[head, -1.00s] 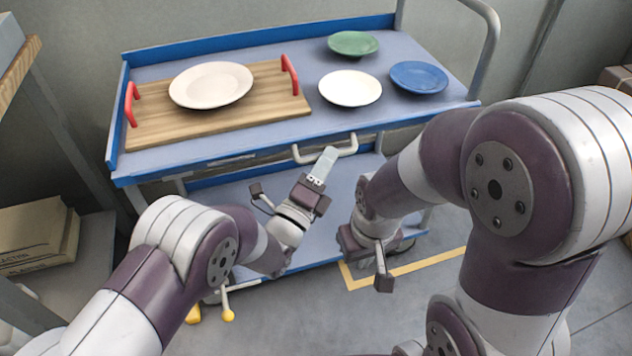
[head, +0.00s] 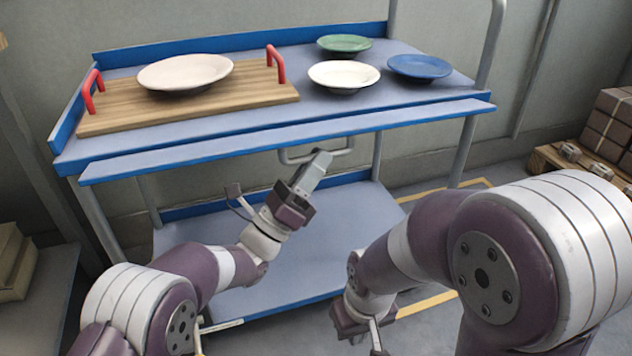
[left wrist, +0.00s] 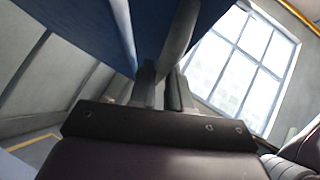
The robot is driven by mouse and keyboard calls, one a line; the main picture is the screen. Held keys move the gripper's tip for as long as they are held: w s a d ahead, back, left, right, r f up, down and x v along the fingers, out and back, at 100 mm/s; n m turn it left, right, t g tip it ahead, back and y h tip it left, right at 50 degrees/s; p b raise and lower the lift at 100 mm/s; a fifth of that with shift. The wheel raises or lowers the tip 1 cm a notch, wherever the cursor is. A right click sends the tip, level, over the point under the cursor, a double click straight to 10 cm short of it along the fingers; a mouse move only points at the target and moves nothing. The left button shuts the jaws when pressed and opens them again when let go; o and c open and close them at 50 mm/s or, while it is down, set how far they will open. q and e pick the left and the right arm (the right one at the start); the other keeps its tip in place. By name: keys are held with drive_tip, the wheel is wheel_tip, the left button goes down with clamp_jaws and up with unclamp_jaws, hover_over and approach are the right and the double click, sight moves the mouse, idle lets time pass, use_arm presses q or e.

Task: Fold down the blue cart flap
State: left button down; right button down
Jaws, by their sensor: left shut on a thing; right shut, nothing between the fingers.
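The cart's flap (head: 290,137) is a long grey panel with a blue edge along the cart's front, just below the top's edge. It juts out towards me; its exact tilt is hard to tell. A pale bar handle (head: 296,158) hangs under its middle. My left gripper (head: 320,162) reaches up from below and is shut on this handle. In the left wrist view the fingers (left wrist: 163,88) close at the grey handle (left wrist: 180,42), beside the blue flap (left wrist: 95,28).
On the cart's top are a wooden tray (head: 120,112) with red handles and a cream plate (head: 185,72), and green (head: 345,44), white (head: 343,76) and blue (head: 419,66) plates. The lower shelf (head: 300,260) is bare. Boxes stand on a pallet (head: 560,160) at right.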

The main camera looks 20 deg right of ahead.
use_arm(q)
drive_tip(key=shift+w+a+r+m+b, duration=0.1)
drive_tip(key=shift+w+r+m+b, duration=0.05)
drive_tip(key=shift+m+b, duration=0.2)
drive_tip(key=shift+r, duration=0.1)
drive_tip(key=c, duration=1.1)
unclamp_jaws()
drive_tip(key=shift+a+f, duration=0.15)
drive_tip(key=shift+f, duration=0.2)
drive_tip(key=shift+p+v, duration=2.1)
drive_tip(key=shift+v, duration=4)
